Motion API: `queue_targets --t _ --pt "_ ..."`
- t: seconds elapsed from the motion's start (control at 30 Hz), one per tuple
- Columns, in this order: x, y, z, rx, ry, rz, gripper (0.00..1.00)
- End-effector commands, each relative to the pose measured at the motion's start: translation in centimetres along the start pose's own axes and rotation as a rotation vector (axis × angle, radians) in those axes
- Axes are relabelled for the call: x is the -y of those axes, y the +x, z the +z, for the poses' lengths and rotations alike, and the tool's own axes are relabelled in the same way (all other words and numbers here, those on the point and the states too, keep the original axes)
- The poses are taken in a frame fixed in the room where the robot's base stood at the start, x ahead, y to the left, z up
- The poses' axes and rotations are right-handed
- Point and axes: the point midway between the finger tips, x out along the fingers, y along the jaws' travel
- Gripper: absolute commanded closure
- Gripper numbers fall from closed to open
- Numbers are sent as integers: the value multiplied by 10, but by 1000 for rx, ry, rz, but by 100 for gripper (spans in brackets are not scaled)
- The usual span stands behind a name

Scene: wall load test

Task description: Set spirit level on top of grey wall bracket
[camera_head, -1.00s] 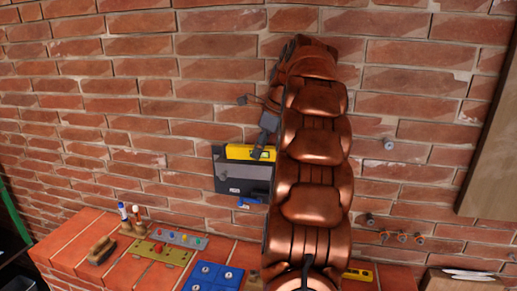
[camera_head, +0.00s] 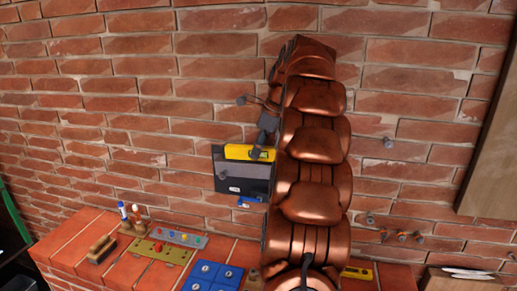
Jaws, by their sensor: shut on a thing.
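The yellow spirit level (camera_head: 238,152) lies level along the upper edge of the dark grey wall bracket (camera_head: 232,182) on the brick wall. I cannot tell whether it rests on the bracket or is held just above or in front of it. My gripper (camera_head: 259,156) is shut on the spirit level near its right end. My copper arm rises in front and hides whatever lies behind it, perhaps part of the level's right end.
A small blue item (camera_head: 249,203) is just below the bracket. The brick ledge holds a brush (camera_head: 101,249), markers (camera_head: 124,212), an olive plate (camera_head: 161,251), a blue block (camera_head: 212,276) and a yellow item (camera_head: 358,273).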

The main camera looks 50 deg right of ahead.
Motion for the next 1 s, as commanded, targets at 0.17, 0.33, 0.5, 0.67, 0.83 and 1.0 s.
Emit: queue_targets --t 0.17,0.33,0.5,0.67,0.83,1.0 --pt "0 0 0 1 0 -1 100" --pt "0 0 0 1 0 -1 100" --pt "0 1 0 1 0 0 100" --pt "0 3 -1 2 0 -1 100" --pt "0 6 -2 2 0 -2 100" --pt "0 7 -3 2 0 -2 100"
